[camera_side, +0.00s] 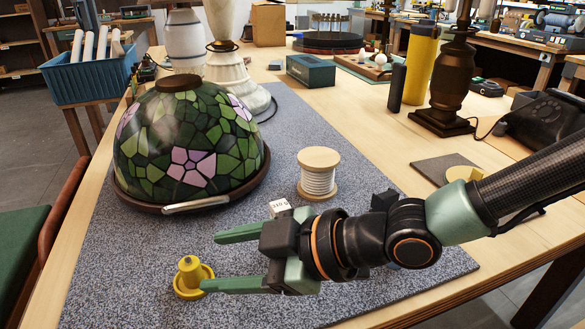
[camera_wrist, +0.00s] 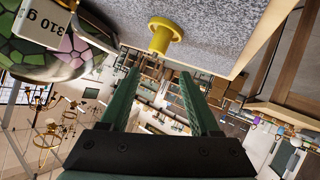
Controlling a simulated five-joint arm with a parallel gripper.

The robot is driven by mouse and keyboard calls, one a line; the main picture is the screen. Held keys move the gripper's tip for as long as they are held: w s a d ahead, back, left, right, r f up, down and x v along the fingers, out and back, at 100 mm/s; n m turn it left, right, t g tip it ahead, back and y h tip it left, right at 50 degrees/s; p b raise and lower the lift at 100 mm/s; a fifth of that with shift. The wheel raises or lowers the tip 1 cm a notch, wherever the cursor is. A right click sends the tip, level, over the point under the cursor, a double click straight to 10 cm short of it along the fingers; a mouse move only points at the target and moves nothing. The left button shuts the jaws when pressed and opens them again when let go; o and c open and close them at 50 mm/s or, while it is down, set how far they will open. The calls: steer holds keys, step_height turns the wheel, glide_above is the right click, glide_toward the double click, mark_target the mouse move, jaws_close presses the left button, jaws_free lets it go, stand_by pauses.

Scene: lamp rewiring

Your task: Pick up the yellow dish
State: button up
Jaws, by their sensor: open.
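The yellow dish (camera_side: 205,273) is round and shallow, with an upright yellow knob in its middle. It sits on the speckled grey mat at the front left in the side view. It also shows at the top of the wrist view (camera_wrist: 174,26), beyond the fingertips. My gripper (camera_side: 210,262) is open and holds nothing. One green fingertip is close to the dish's right edge in the side view; I cannot tell whether they touch. The other finger is farther back. In the wrist view the space between my fingers (camera_wrist: 158,74) is empty.
A stained-glass lampshade (camera_side: 190,140) stands on the mat behind the dish. A wire spool (camera_side: 319,174) and a white block marked 310 g (camera_side: 280,207) are behind my gripper. Mat around the dish is clear.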

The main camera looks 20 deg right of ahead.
mark_target(183, 265)
steer(key=shift+d+x, duration=0.25)
steer(key=shift+x, duration=3.95)
steer(key=shift+w+f, duration=0.15)
steer(key=shift+f, duration=0.05)
jaws_close()
